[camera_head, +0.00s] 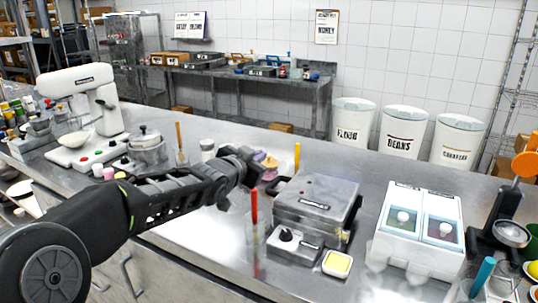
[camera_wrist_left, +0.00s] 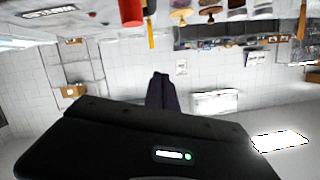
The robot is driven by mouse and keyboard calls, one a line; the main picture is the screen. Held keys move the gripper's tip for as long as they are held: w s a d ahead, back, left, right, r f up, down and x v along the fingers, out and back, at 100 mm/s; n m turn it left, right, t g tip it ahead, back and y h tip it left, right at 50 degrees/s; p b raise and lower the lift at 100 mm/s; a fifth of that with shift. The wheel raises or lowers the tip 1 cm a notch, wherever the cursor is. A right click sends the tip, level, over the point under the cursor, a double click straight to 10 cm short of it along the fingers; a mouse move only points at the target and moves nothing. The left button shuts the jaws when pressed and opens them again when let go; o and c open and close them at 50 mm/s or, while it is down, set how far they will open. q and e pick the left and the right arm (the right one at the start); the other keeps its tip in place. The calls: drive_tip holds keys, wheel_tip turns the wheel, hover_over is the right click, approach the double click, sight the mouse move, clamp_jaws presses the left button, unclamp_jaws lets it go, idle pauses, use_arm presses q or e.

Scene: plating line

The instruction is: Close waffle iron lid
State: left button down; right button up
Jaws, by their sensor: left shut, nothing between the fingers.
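The waffle iron (camera_head: 315,200) is a grey metal box on the steel counter, right of the centre in the head view. Its lid lies down over the base; I cannot tell if it sits fully flush. A black knob (camera_head: 287,235) is at the base's front left. My left gripper (camera_head: 247,170) is left of the waffle iron's back part, shut and empty, apart from the lid as far as I can see. Its dark shut fingers (camera_wrist_left: 162,92) also show in the left wrist view, where the room appears upside down. My right gripper is not in view.
A glass with a red-handled tool (camera_head: 254,206) stands left of the waffle iron, close under my left gripper. A small yellow-filled dish (camera_head: 337,264) is in front. A white two-lidded container (camera_head: 416,258) stands to the right. A white stand mixer (camera_head: 80,115) is far left.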

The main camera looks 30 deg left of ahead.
use_arm(q)
drive_tip(key=v, duration=0.3)
drive_tip(key=p+v, duration=0.1)
drive_tip(key=shift+s+a+r, duration=0.1)
drive_tip(key=shift+s+a, duration=0.2)
drive_tip(key=shift+s, duration=0.1)
